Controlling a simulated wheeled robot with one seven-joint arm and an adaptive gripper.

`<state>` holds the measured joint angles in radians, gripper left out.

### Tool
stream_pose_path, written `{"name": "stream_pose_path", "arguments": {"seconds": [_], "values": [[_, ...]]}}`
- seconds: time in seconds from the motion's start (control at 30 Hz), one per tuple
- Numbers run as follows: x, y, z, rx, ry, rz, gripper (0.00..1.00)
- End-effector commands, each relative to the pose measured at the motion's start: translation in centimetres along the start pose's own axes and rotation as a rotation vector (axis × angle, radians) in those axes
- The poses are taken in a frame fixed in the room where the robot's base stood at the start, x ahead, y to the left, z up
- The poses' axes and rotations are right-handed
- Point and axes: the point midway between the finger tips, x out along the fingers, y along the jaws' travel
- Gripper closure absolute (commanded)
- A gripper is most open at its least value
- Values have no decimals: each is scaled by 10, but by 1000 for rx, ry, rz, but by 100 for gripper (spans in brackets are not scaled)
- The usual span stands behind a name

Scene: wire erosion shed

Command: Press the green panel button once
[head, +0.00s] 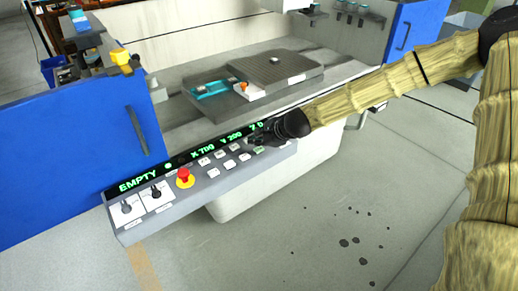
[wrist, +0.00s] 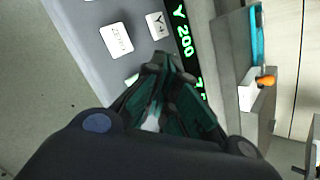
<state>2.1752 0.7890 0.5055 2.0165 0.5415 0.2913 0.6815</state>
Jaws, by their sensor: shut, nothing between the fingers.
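The grey control panel (head: 140,225) runs along the front of the machine, with a green-lettered display strip (head: 140,184) and rows of pale buttons. A small button with a green tint (head: 259,149) lies near the panel's right end, just below my gripper (head: 256,140). In the wrist view a pale, green-edged button (wrist: 131,79) is partly hidden by my gripper (wrist: 162,64). My gripper is shut and empty, its fingertips close over the panel beside this button. I cannot tell whether they touch the panel.
A red emergency button (head: 184,175) on a yellow base and two black rotary switches sit on the panel's left part. Blue doors (head: 70,160) flank the machine. Behind the panel is a worktable (head: 275,70) with a cyan item (head: 210,90). Dark spots mark the open floor in front.

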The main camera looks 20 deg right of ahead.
Motion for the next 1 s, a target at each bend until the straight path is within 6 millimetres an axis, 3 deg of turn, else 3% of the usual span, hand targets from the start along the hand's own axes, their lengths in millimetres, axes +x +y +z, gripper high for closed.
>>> {"name": "stream_pose_path", "arguments": {"seconds": [0.73,1.0], "values": [[-34,-24,25,-1,0,0,100],[-35,-25,25,0,0,0,100]]}}
